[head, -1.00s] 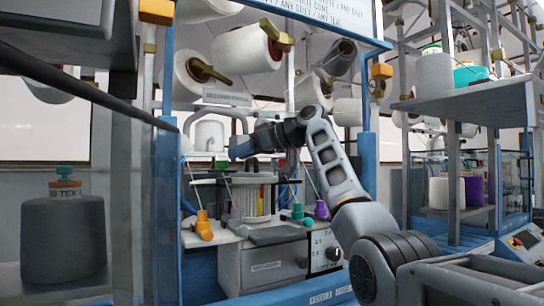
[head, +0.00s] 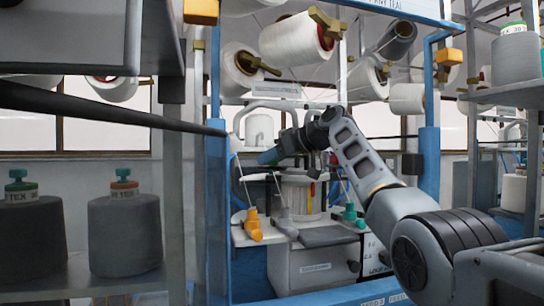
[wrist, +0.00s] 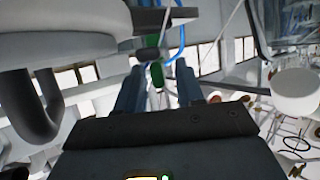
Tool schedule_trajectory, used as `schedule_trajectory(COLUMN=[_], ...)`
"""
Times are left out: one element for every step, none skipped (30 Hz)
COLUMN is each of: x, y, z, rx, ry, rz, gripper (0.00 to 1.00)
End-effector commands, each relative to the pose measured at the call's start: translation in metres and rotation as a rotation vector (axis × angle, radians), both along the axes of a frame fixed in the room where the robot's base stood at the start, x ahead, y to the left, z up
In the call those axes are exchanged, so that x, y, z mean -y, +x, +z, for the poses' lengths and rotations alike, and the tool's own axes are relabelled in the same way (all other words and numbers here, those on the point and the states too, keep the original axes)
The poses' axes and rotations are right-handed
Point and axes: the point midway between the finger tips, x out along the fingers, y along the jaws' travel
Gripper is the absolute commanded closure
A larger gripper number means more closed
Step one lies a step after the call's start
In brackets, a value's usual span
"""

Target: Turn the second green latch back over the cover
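My gripper (head: 268,157) reaches left across the top of the knitting machine, above its white ribbed cylinder (head: 300,197). In the wrist view my gripper (wrist: 158,88) shows two blue-grey fingers apart, with a gap between them. A small green piece (wrist: 157,74), which looks like a latch, shows in that gap, clear of both fingers in the picture; I cannot tell its depth. A dark block (wrist: 147,54) lies just past it. I cannot tell which latch this is. The cover is not clearly seen, and no green latch can be made out in the head view.
Blue frame posts (head: 217,200) stand on both sides of the machine. An orange peg (head: 253,224) and a teal one (head: 350,214) are on its front. Yarn cones (head: 296,40) hang above. Grey cones (head: 125,235) stand on a shelf at left. Thin yarns run near my arm.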

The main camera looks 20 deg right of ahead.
Motion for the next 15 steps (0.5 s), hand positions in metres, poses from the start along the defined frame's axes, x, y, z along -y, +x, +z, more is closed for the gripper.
schedule_trajectory(x=[-0.0001, -0.0001, -0.0001, 0.0000, -0.0001, -0.0001, 0.0000, 0.0000, 0.0001, 0.0001, 0.0001, 0.0001, 0.0002, 0.0001, 0.0001], y=[0.0001, 0.0001, 0.0000, 0.0000, 0.0000, -0.0001, 0.0000, 0.0000, -0.0001, -0.0001, -0.0001, -0.0001, -0.0002, -0.0002, -0.0002], z=[-0.0002, -0.0002, -0.0002, -0.0002, -0.0001, -0.0001, -0.0001, -0.0001, -0.0001, -0.0001, -0.0001, -0.0001, -0.0001, 0.0000, 0.0000], rx=[0.000, 0.000, 0.000, 0.000, 0.000, 0.000, 0.000, 0.000, 0.000, 0.000, 0.000, 0.000, 0.000, 0.000, 0.000], ry=[0.000, 0.000, 0.000, 0.000, 0.000, 0.000, 0.000, 0.000, 0.000, 0.000, 0.000, 0.000, 0.000, 0.000, 0.000], rz=[0.000, 0.000, 0.000, 0.000, 0.000, 0.000, 0.000, 0.000, 0.000, 0.000, 0.000, 0.000, 0.000, 0.000, 0.000], gripper=[0.63, 0.63, 0.63, 0.63, 0.63, 0.66, 0.69, 0.71, 0.75, 0.78, 0.81, 0.85, 0.88, 0.91, 0.94])
